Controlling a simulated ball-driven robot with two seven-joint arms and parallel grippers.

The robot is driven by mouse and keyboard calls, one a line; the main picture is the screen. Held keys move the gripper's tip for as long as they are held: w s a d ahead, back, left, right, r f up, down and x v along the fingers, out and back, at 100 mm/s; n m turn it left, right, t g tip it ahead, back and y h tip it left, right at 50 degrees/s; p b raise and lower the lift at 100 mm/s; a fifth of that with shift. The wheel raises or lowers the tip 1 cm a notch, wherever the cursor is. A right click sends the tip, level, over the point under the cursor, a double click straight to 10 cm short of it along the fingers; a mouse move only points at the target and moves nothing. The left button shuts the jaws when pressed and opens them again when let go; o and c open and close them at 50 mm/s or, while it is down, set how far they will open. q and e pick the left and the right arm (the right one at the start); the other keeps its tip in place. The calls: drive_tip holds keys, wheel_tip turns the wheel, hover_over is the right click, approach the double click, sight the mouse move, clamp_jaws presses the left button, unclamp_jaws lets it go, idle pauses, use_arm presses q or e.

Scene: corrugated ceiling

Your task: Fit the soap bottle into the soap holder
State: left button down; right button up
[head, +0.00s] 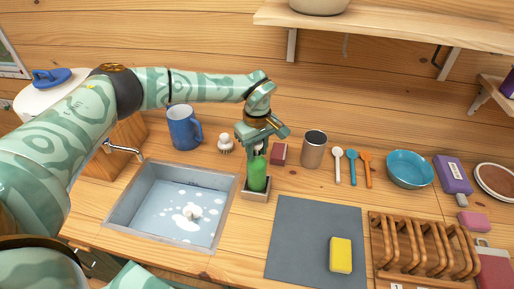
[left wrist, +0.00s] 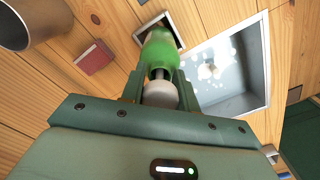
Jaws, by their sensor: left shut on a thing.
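The green soap bottle (head: 257,176) stands upright below my left gripper (head: 257,145) in the head view. My left gripper is shut on the bottle near its top. The soap holder (head: 256,194) is a small square box on the counter, just right of the sink. The bottle's lower end is at or inside the holder's opening; how deep it sits I cannot tell. In the left wrist view the bottle (left wrist: 160,58) lies between the fingers, with its pale pump top towards the camera, and the holder (left wrist: 175,18) shows just beyond it. My right gripper is not in view.
The sink (head: 140,203) is left of the holder, and a grey mat (head: 300,240) with a yellow sponge (head: 340,255) is to its right. A dark red block (head: 279,153), a metal cup (head: 314,150) and a blue mug (head: 182,130) stand behind. A wooden rack (head: 385,250) is at right.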

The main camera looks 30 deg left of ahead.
sight(257, 154)
use_arm(q)
drive_tip(key=shift+f+b, duration=0.8)
drive_tip(key=shift+f, duration=0.85)
drive_tip(key=c, duration=1)
unclamp_jaws()
drive_tip(key=shift+o, duration=0.2)
wheel_tip(257, 154, up, 16)
drive_tip(key=shift+r+p, duration=0.2)
drive_tip(key=shift+p, duration=0.1)
